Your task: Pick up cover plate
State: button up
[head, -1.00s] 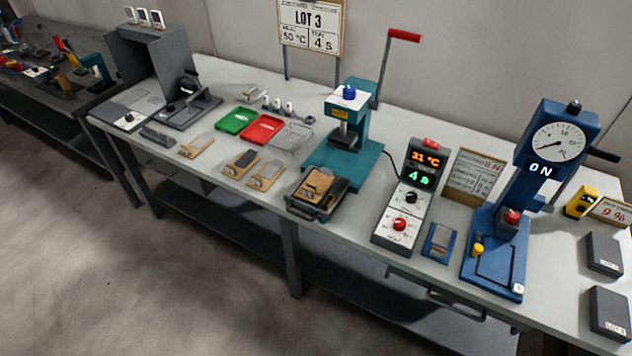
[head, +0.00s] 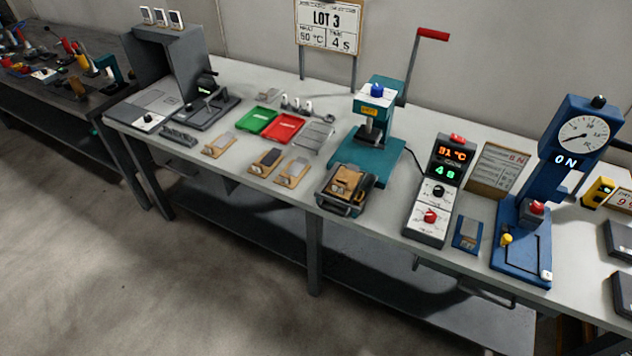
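I cannot tell for sure which piece is the cover plate. Several small flat pieces lie on tan boards on the bench: a light grey piece on the left board (head: 219,145), a dark piece on the middle board (head: 266,161) and a light one on the right board (head: 292,172). A small blue block with a grey plate-like face (head: 467,235) lies right of the control box. My gripper is not in view.
The grey bench (head: 385,222) carries a teal press (head: 372,150), a dark tray with a tan block (head: 343,188), a control box (head: 435,205) and a blue gauge press (head: 530,230). Green (head: 256,120) and red (head: 283,128) trays stand behind the boards. The floor in front (head: 200,290) is clear.

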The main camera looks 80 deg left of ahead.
aim_at(348, 176)
jog(key=k, duration=1.75)
jog(key=u, duration=1.7)
jog(key=i, duration=1)
jog(key=u, duration=0.1)
